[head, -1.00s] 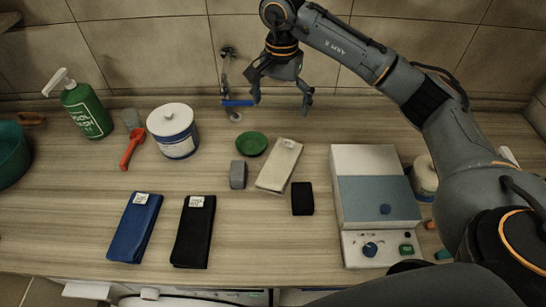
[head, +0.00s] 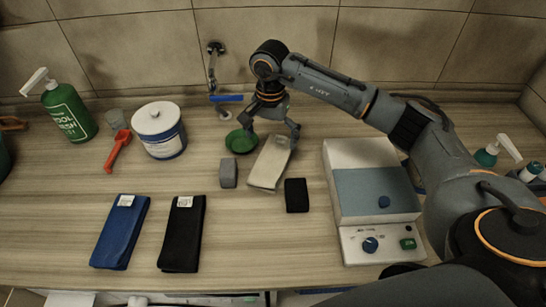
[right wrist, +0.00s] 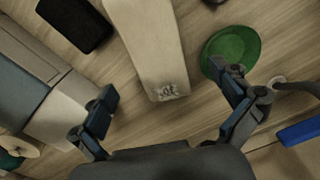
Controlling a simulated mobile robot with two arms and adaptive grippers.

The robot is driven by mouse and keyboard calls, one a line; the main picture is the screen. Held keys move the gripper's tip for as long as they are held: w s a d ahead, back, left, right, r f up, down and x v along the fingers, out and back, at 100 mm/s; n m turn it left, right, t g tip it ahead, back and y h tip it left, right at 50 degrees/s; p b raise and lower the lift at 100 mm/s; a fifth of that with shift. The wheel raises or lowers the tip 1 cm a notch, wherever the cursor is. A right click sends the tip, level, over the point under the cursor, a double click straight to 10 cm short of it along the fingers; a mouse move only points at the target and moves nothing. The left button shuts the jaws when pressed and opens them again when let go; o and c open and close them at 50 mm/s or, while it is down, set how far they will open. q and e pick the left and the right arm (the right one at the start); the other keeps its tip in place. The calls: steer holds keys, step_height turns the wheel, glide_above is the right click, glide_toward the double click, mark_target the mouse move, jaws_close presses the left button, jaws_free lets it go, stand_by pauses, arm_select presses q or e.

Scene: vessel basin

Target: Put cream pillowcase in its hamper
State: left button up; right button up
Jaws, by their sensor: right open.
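The cream pillowcase (head: 268,168) lies folded on the wooden counter, slightly tilted, with a small tag at its far end. It also shows in the right wrist view (right wrist: 148,40), its tagged end toward my gripper. My right gripper (head: 271,130) is open and empty above the far end of the pillowcase. In the right wrist view its fingers (right wrist: 172,112) stand wide apart, one on each side of the pillowcase's line. My left gripper is not in view. No hamper is clearly visible.
A green dish (head: 240,142) sits close left of the pillowcase. A grey block (head: 228,174) and a black block (head: 297,195) flank it. Blue (head: 120,233) and black (head: 182,235) folded cloths lie front left. A boxy device (head: 368,200) stands right.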

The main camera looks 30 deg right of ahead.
mark_target(273, 155)
steer(key=shift+f, duration=0.7)
steer(key=shift+f+p, duration=0.25)
steer(key=shift+p, duration=0.15)
steer(key=f, duration=0.1)
steer(key=f+p, duration=0.2)
steer(key=shift+s+d+f, duration=0.15)
steer(key=shift+s+f, duration=0.1)
steer(key=shift+f, duration=0.65)
steer(key=c, duration=1.5)
